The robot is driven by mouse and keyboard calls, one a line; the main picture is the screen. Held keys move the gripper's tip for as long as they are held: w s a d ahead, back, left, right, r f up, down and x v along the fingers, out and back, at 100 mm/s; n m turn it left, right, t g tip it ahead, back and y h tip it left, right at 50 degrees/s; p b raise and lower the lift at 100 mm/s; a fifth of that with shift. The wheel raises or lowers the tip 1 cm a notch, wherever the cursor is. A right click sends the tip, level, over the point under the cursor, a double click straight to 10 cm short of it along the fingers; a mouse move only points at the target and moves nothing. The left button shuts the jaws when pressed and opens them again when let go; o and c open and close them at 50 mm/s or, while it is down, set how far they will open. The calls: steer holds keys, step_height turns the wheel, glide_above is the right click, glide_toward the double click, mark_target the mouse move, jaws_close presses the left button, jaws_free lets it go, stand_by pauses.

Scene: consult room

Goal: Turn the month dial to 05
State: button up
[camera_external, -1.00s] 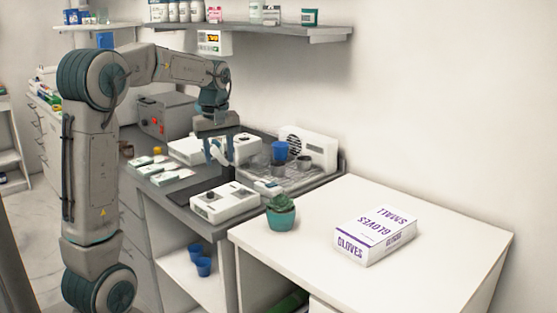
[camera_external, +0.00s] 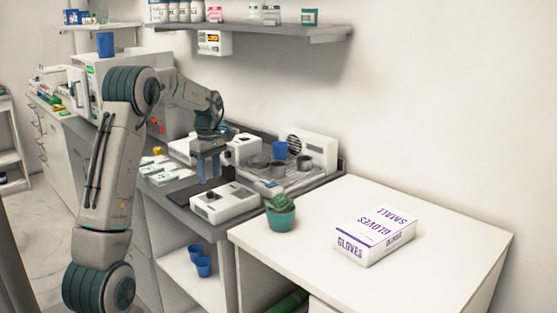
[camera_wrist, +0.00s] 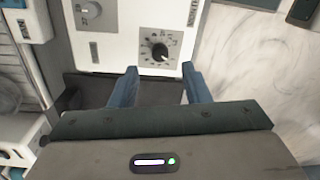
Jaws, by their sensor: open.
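A white box-shaped device (camera_external: 232,203) stands near the front edge of the grey counter. It also shows at the top of the wrist view (camera_wrist: 130,28). A round black dial (camera_wrist: 158,52) with a pale pointer line and small marks around it sits on a grey square panel of the device; the marks are too small to read. A second, grey knob (camera_wrist: 92,10) is to its left. My gripper (camera_wrist: 161,82) is open and empty, its blue fingers apart, the dial showing beyond and between their tips. In the external view my gripper (camera_external: 208,172) hangs just above and behind the device.
A blue cup (camera_external: 279,150) and dark cups stand on a rack right of my gripper. A potted cactus (camera_external: 281,218) and a glove box (camera_external: 375,237) are on the white table. White packets (camera_external: 160,170) lie on the counter's left.

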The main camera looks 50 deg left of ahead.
mark_target(210, 192)
steer(key=shift+s+f, duration=0.1)
steer(key=shift+f, duration=2.5)
jaws_close()
